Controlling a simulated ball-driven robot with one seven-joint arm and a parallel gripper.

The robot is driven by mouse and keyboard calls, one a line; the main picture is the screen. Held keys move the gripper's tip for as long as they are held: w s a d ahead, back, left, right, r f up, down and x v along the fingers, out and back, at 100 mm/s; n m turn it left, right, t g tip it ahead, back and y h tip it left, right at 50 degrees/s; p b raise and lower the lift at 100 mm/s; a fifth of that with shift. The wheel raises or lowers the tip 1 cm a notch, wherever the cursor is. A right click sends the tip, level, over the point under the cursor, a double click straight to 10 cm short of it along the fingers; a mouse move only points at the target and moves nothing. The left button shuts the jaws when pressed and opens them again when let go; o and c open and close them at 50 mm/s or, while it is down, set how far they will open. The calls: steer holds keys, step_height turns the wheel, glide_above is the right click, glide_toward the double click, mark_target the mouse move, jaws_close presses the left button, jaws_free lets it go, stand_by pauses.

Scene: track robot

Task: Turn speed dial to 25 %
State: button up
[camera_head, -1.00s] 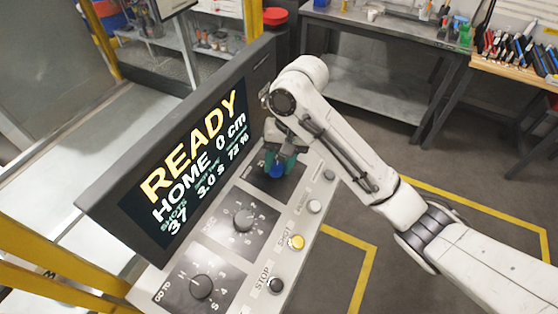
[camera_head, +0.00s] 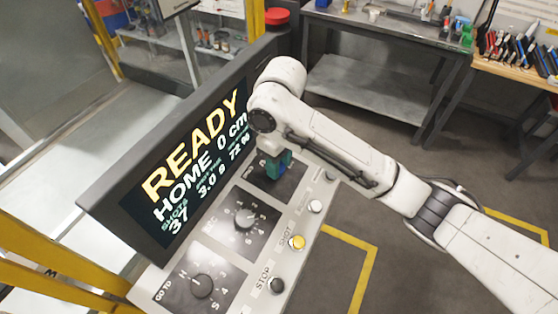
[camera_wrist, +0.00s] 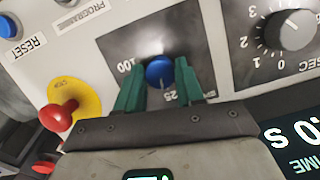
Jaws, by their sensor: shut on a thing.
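The speed dial (camera_wrist: 160,72) is a blue knob on a dark plate, with a 100 mark to its left and a 25 mark below it in the wrist view. My gripper (camera_wrist: 160,92) has its two green fingers on either side of the knob, shut on it. In the head view my gripper (camera_head: 276,166) is over the top dial plate and hides the knob. The tilted display (camera_head: 190,165) reads READY, HOME, 0 cm, 3.0 s and about 72 %.
A seconds dial (camera_wrist: 290,28) is beside the speed dial. A red mushroom button (camera_wrist: 62,115) on a yellow disc and a blue reset button (camera_wrist: 8,27) are on the other side. A yellow button (camera_head: 297,242) and dark stop button (camera_head: 276,285) line the panel edge.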

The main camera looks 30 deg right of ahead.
steer(key=shift+n+h, duration=0.3)
steer(key=shift+n, duration=0.5)
steer(key=o, duration=1)
step_height(320, 180, up, 11)
steer(key=shift+s+f, duration=0.1)
steer(key=shift+f, duration=0.05)
stand_by(0.5)
